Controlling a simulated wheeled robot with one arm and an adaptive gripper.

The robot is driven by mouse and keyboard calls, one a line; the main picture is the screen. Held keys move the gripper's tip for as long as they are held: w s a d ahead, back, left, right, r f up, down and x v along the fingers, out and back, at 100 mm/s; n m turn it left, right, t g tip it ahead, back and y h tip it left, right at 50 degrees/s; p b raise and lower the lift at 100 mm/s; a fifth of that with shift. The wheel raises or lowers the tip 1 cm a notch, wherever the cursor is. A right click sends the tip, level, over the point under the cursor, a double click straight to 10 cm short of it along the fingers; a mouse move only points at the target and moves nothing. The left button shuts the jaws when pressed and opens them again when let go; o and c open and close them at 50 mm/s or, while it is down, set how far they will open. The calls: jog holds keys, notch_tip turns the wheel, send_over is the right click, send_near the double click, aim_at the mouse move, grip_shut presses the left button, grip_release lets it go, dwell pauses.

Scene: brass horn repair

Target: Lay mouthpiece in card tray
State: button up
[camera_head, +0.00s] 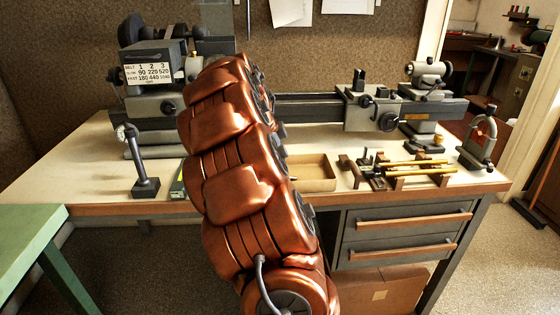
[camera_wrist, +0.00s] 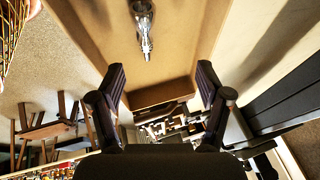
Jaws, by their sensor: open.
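The card tray (camera_head: 316,186) is a shallow tan box on the bench, partly hidden by my arm in the head view. It fills the upper middle of the wrist view (camera_wrist: 162,95). A silver mouthpiece (camera_wrist: 144,28) appears to lie on its floor at the top of the wrist view, partly cut off by the frame. My gripper (camera_wrist: 160,68) is open, with its two dark fingers spread apart and nothing between them. The mouthpiece is apart from both fingertips. The gripper and the mouthpiece are hidden behind my arm in the head view.
A lathe (camera_head: 378,105) runs along the back of the bench. Right of the tray is a rack with brass rods (camera_head: 415,170). A dark upright stand (camera_head: 143,170) is at the left. Free bench top (camera_head: 85,165) lies further left.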

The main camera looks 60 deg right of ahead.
jog(key=shift+r+p, duration=0.45)
jog(key=shift+r, duration=1.1)
jog(key=s+a+r+n+y+p, duration=0.1)
jog(key=s+a+r+n+p, duration=0.15)
jog(key=a+n, duration=0.75)
jog(key=s+a+r+n+y+p, duration=0.1)
jog(key=a+r+n+p, duration=0.2)
jog(key=a, duration=1.4)
jog(key=s+a+f+n+y+p, duration=0.2)
jog(key=s+a+n+p, duration=0.4)
jog(key=s+a+n, duration=0.9)
jog(key=a+n, duration=0.1)
jog(key=a, duration=0.3)
jog(key=shift+s+f+y, duration=0.15)
jog(key=shift+f+y, duration=0.25)
